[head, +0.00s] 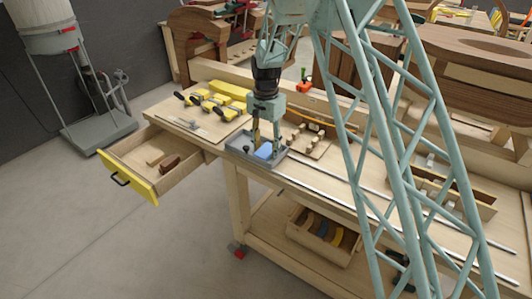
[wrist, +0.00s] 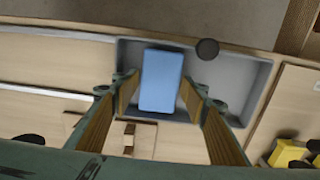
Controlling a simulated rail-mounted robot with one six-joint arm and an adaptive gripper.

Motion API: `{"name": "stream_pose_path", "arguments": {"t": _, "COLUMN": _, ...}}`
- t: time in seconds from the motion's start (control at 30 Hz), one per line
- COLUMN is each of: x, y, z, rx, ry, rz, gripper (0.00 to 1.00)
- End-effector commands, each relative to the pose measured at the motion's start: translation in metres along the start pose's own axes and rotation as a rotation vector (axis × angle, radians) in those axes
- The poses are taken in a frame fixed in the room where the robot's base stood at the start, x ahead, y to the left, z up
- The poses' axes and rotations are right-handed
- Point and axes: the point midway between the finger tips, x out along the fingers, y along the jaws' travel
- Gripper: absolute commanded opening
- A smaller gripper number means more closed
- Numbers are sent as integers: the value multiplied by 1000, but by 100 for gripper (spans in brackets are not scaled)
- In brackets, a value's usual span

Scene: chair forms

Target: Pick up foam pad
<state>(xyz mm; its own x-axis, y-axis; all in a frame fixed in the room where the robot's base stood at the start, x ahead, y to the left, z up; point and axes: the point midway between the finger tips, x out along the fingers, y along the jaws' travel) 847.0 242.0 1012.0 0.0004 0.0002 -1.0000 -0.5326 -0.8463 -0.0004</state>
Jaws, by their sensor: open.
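The foam pad looks like a light blue block (wrist: 161,80) lying in a shallow grey tray (wrist: 235,73) on the workbench. In the head view the blue block (head: 264,150) shows beside my gripper's fingers, in the grey tray (head: 240,153). My gripper (wrist: 162,112) is open, with one wood-coloured finger pad to each side of the block in the wrist view. I cannot tell from the wrist view whether the fingers touch it. In the head view my gripper (head: 266,145) points down at the tray from above.
A dark round knob (wrist: 207,49) stands at the tray's edge. Yellow-handled clamps (head: 205,100) lie left of the tray. A wooden block holder with pegs (head: 310,140) stands to its right. An open drawer (head: 140,185) with a yellow front juts out at the left.

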Motion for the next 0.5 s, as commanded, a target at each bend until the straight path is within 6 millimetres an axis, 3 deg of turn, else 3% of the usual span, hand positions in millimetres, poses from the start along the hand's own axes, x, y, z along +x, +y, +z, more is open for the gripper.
{"name": "stream_pose_path", "arguments": {"t": 0.4, "x": 0, "y": 0, "z": 0, "rx": 0, "ry": 0, "rz": 0, "gripper": 41}}
{"name": "stream_pose_path", "arguments": {"t": 0.5, "x": 0, "y": 0, "z": 0, "rx": 0, "ry": 0, "rz": 0, "gripper": 34}}
